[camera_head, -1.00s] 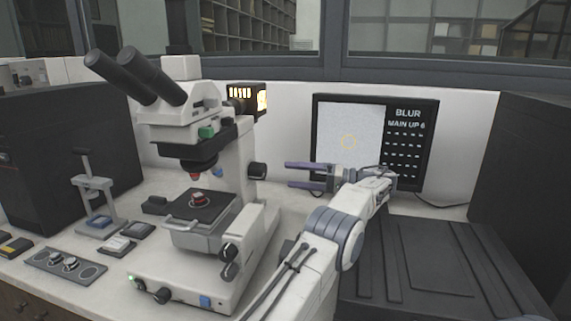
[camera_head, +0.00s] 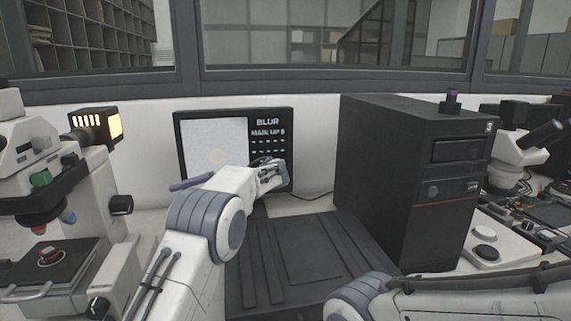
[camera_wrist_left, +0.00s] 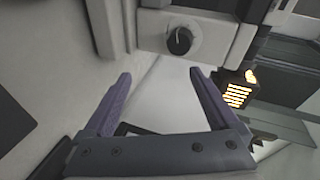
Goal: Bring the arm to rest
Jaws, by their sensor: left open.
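My left arm (camera_head: 205,225) reaches in from the lower left. Its left gripper (camera_head: 188,182) is in front of the monitor, with one purple finger showing and pointing left. The left wrist view shows this gripper (camera_wrist_left: 160,76) with both purple fingers wide apart and nothing between them. Ahead of the fingers is a white microscope body with a black knob (camera_wrist_left: 180,41). My right arm (camera_head: 450,295) lies across the lower right, and its gripper is out of frame.
The microscope (camera_head: 115,210) stands at the left, with a lit lamp box (camera_head: 96,125) that also shows in the wrist view (camera_wrist_left: 237,92). The monitor (camera_head: 283,180) reads BLUR. A black computer tower (camera_head: 400,170) stands right of centre. A second microscope (camera_head: 518,150) is far right.

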